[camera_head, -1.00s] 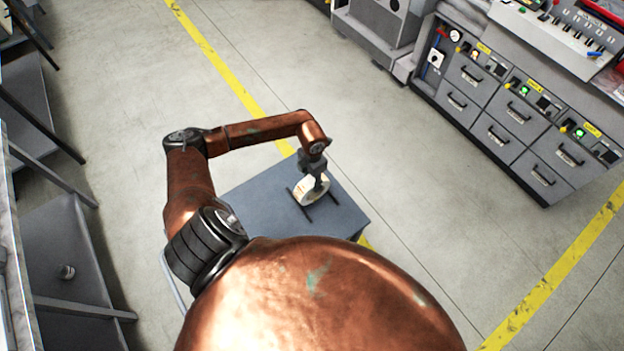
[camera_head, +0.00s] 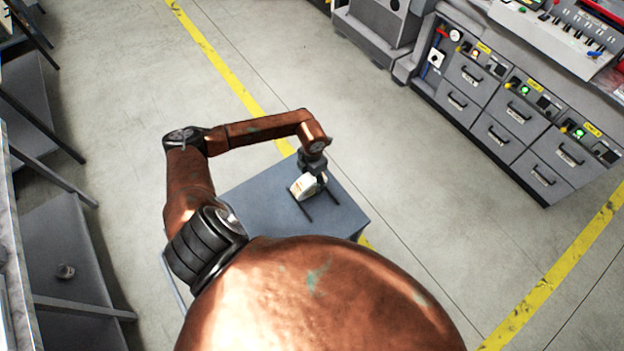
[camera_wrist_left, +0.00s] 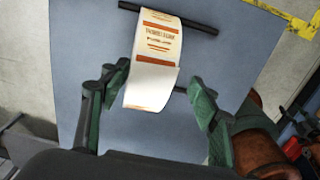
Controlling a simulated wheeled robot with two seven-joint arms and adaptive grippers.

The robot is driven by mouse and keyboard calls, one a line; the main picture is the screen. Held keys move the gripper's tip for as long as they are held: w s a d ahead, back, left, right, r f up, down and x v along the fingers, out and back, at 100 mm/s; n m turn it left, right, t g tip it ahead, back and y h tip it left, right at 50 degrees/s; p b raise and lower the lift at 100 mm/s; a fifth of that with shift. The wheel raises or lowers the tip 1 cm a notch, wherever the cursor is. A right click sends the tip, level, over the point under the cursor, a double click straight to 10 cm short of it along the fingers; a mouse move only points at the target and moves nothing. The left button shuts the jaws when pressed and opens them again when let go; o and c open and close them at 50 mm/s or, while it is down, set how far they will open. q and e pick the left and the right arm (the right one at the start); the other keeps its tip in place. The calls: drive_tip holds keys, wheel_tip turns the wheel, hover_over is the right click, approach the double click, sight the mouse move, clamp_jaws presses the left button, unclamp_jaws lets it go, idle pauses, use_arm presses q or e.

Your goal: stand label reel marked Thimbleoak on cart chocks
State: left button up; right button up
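The label reel (camera_head: 303,187) is white with orange print. In the left wrist view the reel (camera_wrist_left: 157,55) shows its curved printed face, seemingly standing on edge across the two dark cart chocks (camera_wrist_left: 195,25); the print is too small to read surely. In the head view the chocks (camera_head: 304,212) are thin dark bars on the blue-grey cart top (camera_head: 258,205). My left gripper (camera_head: 316,178) is over the reel. In the left wrist view its green-padded fingers (camera_wrist_left: 160,85) are spread on either side of the reel, with a gap at the right. My right gripper is not in view.
The cart top is otherwise clear around the chocks. A grey drawer cabinet (camera_head: 510,115) with lit buttons stands at the right. Grey shelving (camera_head: 68,235) stands at the left. Open floor with yellow lines surrounds the cart.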

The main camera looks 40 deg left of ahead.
use_arm(q)
wheel_tip(320, 180, up, 12)
idle(0.4)
drive_tip(key=shift+f, duration=0.1)
